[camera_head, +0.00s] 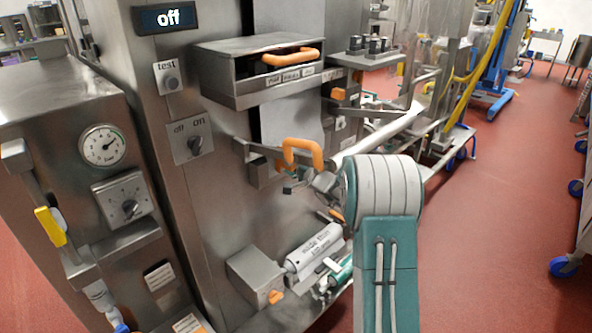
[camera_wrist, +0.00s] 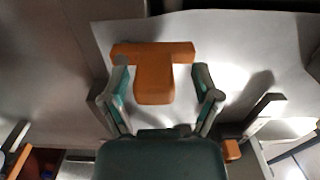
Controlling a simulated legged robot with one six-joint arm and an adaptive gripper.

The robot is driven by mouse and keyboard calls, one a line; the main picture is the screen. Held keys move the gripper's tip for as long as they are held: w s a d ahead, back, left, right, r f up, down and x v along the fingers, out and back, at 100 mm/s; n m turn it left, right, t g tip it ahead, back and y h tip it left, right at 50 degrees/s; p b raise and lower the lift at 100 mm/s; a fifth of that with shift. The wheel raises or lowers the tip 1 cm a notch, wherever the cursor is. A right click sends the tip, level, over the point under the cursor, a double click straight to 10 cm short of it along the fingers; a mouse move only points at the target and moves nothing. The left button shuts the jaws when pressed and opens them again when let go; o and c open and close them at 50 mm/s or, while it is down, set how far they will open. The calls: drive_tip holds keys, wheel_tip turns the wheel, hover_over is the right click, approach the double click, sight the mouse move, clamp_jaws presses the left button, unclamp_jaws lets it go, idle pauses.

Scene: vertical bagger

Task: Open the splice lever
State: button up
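An orange handle (camera_head: 303,152), which looks like the splice lever, sticks out from the machine front in the head view. In the wrist view the orange handle (camera_wrist: 153,72) shows as a T shape, with its stem toward my gripper. My gripper (camera_wrist: 161,84) is open, with one teal finger on each side of the stem and a gap visible at both sides. In the head view my gripper (camera_head: 292,186) is just below the handle, partly hidden by my arm. I cannot tell whether any finger touches it.
A metal box with an orange handle (camera_head: 291,57) juts out above. A roller (camera_head: 315,250) and small metal box (camera_head: 256,276) are below. A white sheet (camera_wrist: 235,55) lies behind the handle in the wrist view. A display (camera_head: 168,17) reads "off". Open red floor (camera_head: 490,220) lies right.

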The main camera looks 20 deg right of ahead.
drive_tip(key=shift+f, duration=0.1)
drive_tip(key=shift+s+d, duration=0.2)
drive_tip(key=shift+s, duration=0.35)
drive_tip(key=shift+v, duration=2)
drive_tip(key=v, duration=1.2)
